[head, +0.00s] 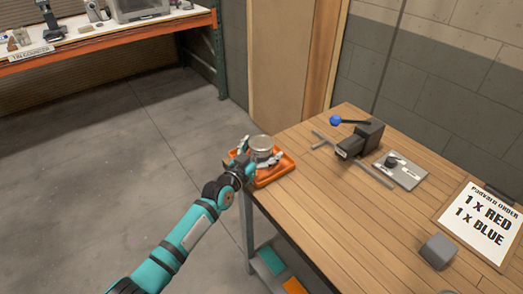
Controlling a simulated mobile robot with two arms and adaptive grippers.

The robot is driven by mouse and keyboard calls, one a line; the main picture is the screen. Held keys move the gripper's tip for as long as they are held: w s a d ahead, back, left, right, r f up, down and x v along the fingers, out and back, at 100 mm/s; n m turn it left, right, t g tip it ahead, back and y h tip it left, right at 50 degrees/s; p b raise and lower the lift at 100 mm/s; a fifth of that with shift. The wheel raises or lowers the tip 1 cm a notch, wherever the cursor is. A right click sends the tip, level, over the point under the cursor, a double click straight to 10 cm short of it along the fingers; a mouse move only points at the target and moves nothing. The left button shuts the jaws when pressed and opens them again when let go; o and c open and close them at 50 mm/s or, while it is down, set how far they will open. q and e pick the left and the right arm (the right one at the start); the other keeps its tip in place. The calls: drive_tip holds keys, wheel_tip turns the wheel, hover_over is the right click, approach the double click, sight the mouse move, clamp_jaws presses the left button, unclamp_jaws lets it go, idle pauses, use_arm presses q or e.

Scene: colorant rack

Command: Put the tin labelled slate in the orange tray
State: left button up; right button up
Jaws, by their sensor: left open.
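A round grey metal tin (262,147) stands upright in the orange tray (284,167), at the left corner of the wooden table. I cannot read a label on the tin from here. My left gripper (259,160) is at the tin, its fingers open on either side of it. My left forearm and wrist hide the near left part of the tray. My right gripper is out of view.
On the wooden table (325,205) are a dark device with a blue-knobbed lever (361,139), a metal plate with a black knob (400,169), a grey block (438,251) and a sign reading 1 x RED, 1 x BLUE (480,222). The table's middle is clear. A shelf (110,37) stands behind left.

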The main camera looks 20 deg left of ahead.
use_arm(q)
drive_tip(key=shift+r, duration=0.2)
drive_tip(key=v, duration=1.2)
